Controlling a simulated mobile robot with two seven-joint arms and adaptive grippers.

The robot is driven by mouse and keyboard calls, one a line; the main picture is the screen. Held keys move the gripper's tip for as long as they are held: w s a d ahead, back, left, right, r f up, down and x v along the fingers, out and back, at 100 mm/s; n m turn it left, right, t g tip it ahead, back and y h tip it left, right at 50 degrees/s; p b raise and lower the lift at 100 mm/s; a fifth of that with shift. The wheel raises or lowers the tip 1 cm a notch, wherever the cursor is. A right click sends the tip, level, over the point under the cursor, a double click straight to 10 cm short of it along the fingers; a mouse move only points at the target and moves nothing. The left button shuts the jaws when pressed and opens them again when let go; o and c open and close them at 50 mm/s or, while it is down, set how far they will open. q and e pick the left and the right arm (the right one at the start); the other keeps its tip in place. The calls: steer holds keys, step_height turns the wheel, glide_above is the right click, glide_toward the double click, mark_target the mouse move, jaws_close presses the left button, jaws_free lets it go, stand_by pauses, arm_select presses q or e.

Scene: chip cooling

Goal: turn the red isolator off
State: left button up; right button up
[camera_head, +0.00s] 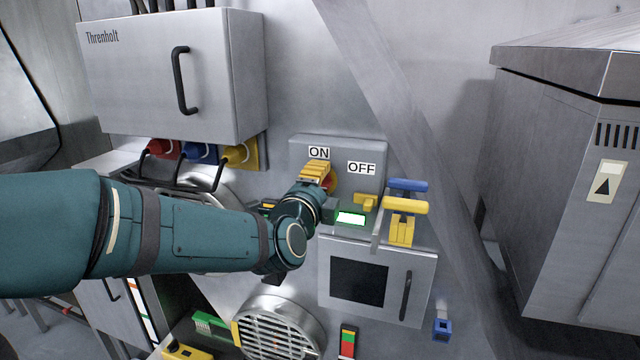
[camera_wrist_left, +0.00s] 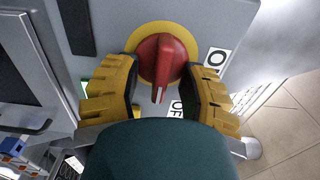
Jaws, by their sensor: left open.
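The red isolator (camera_wrist_left: 165,62) is a rotary knob on a yellow disc (camera_wrist_left: 160,30), fixed to a grey box (camera_head: 345,147). In the head view, little of the knob (camera_head: 331,183) shows behind my gripper. The box carries an ON label (camera_head: 319,153) and an OFF label (camera_head: 361,168). In the left wrist view, the knob's white-marked end points down, near a partly hidden label (camera_wrist_left: 176,109). My left gripper (camera_wrist_left: 160,74) is open, with one yellow finger on each side of the knob. Gaps show beside the knob; contact farther along is unclear.
Yellow (camera_head: 408,206) and blue (camera_head: 408,185) handles stick out right of the isolator. A small windowed door (camera_head: 418,285) is below. A grey Threnholt cabinet (camera_head: 140,75) hangs upper left, with coloured plugs under it. A large grey cabinet (camera_head: 545,170) stands at right.

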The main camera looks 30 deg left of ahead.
arm_select(q)
steer(key=v, duration=0.7)
steer(key=shift+s, duration=0.1)
stand_by(0.4)
steer(key=w+d+f+n+g+h+b, duration=0.1)
steer(key=w+d+f+n+g+h, duration=0.15)
steer(key=f, duration=0.75)
steer(key=w+d+f+n+g+h+b, duration=0.1)
steer(key=d+f+n+g, duration=0.15)
steer(key=f, duration=0.65)
steer(key=w+d+f+n+g+h+b, duration=0.1)
steer(key=d+f+n+g+h, duration=0.15)
steer(key=f, duration=0.75)
steer(key=s+d+f+n+g+b, duration=0.1)
steer(key=s+d+f+n+g, duration=0.1)
steer(key=f, duration=0.7)
steer(key=s+d+f+n+g+h+b, duration=0.1)
steer(key=s+d+f+n+g, duration=0.2)
steer(key=s+d+f, duration=0.3)
steer(key=s+d+f+n+g+h+b, duration=0.1)
steer(key=s+d+f+n+g, duration=0.2)
steer(key=f, duration=0.9)
steer(key=s+n, duration=0.2)
steer(key=shift+s+d+f, duration=0.15)
steer(key=shift+s+d, duration=0.25)
